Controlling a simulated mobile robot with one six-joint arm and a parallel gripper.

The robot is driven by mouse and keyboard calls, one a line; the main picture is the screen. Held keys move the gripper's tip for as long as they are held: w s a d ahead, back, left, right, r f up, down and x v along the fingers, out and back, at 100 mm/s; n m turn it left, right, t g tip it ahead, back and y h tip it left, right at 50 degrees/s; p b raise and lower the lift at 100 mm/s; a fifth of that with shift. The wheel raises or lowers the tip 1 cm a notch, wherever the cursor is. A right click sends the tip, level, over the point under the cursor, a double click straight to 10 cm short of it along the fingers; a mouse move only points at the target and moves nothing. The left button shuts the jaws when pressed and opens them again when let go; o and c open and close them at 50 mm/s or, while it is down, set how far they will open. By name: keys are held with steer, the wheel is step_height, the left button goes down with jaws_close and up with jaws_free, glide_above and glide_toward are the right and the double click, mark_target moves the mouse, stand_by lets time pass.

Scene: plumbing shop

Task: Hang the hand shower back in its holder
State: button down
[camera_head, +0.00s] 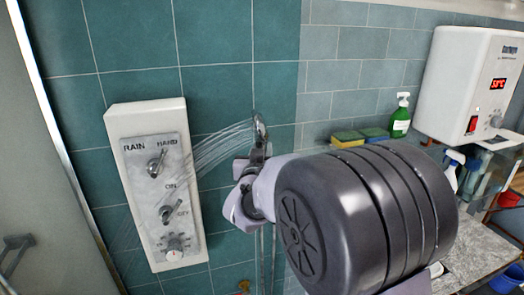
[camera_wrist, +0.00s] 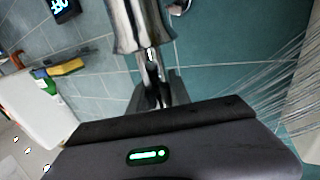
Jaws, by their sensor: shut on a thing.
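The chrome hand shower (camera_head: 260,127) is in front of the teal tiles in the head view, right of the control panel. Water sprays from it to the left and down. My gripper (camera_head: 250,172) is shut on its handle; my dark arm hides part of it. In the wrist view, the shiny hand shower (camera_wrist: 128,28) rises from between the dark fingers of my gripper (camera_wrist: 158,90), and spray runs at the right. Thin vertical lines below the gripper in the head view may be its hose. I cannot clearly make out the holder.
A white control panel (camera_head: 118,180) with RAIN/HAND and ON levers and a dial is on the wall at left. At right are sponges (camera_head: 348,137), a green bottle (camera_head: 401,118), a spray bottle (camera_head: 453,165), a white heater (camera_head: 450,75) and a grey counter (camera_head: 482,235).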

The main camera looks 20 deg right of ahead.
steer(key=c, duration=1.1)
jaws_free()
steer(key=s+a+f+g+y, duration=0.1)
steer(key=s+a+y, duration=0.15)
steer(key=s, duration=0.35)
steer(key=s+a+f+y+b, duration=0.1)
steer(key=s+a+y, duration=0.1)
steer(key=s+a, duration=0.35)
steer(key=s+a+f+g+y, duration=0.1)
steer(key=s+a+y, duration=0.1)
steer(key=s, duration=0.6)
steer(key=s+f+g, duration=0.3)
steer(key=s, duration=0.3)
steer(key=s+f+g+y+b, duration=0.1)
steer(key=s+f+g, duration=0.2)
steer(key=s, duration=0.4)
steer(key=s+f+g+y+b, duration=0.1)
steer(key=s+f+g, duration=0.1)
steer(key=s, duration=0.5)
steer(key=shift+s+d+f+g, duration=0.2)
steer(key=shift+d+f+g, duration=0.2)
steer(key=shift+f, duration=0.2)
